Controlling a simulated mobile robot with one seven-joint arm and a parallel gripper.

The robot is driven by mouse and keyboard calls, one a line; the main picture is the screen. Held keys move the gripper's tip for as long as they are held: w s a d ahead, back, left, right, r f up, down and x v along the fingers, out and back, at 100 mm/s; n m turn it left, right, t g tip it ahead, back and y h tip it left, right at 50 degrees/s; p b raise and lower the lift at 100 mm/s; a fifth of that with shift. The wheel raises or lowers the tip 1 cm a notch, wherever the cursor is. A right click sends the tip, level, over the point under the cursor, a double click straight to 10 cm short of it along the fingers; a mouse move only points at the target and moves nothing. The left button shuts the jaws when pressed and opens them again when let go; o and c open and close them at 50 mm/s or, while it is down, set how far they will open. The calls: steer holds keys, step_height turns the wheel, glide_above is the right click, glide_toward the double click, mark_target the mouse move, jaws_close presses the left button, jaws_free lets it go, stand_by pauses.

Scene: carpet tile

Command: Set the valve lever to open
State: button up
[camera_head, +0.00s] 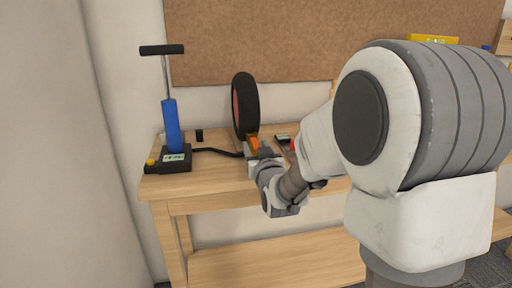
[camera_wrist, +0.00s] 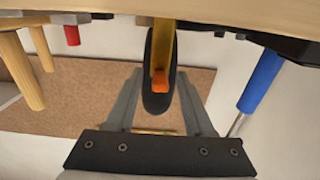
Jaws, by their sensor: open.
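An orange lever (camera_head: 253,143) stands at the foot of an upright black wheel (camera_head: 245,105) with a reddish rim. In the wrist view, which looks upside down, the lever appears as a yellow bar with an orange end (camera_wrist: 160,82), in front of the tyre (camera_wrist: 157,98). My gripper (camera_head: 259,153) is close beside the lever at the bench. Its two grey fingers are spread apart in the wrist view (camera_wrist: 160,76), with the lever in line with the gap between them. I cannot tell whether either finger touches it. My gripper partly hides the lever's base in the head view.
A blue hand pump (camera_head: 172,125) with a black handle stands left on the wooden bench (camera_head: 222,172). A black hose (camera_head: 215,151) runs from its base towards the wheel. A corkboard (camera_head: 270,45) hangs behind.

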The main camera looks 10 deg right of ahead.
mark_target(253, 138)
jaws_close()
steer(key=r+g+p, duration=0.1)
steer(key=g+p, duration=0.1)
steer(key=p, duration=0.3)
steer(key=shift+r, duration=0.4)
steer(key=g+p, duration=0.2)
steer(key=p, duration=0.2)
steer(key=r+g+p, duration=0.1)
steer(key=p, duration=0.3)
steer(key=shift+w+r+g, duration=0.15)
steer(key=shift+r+g, duration=0.15)
steer(key=shift+g, duration=0.1)
steer(key=g+p, duration=0.1)
steer(key=p, duration=0.3)
steer(key=r+g+p, duration=0.1)
steer(key=g+p, duration=0.1)
steer(key=p, duration=0.1)
steer(key=shift+w+g+p, duration=0.3)
steer(key=shift+w+p, duration=0.05)
steer(key=shift+p, duration=0.05)
steer(key=g+p, duration=0.1)
steer(key=p, duration=0.1)
steer(key=g+p, duration=0.1)
steer(key=shift+w+p, duration=0.3)
steer(key=shift+p, duration=0.5)
steer(key=shift+w+g, duration=0.1)
steer(key=shift+g, duration=0.3)
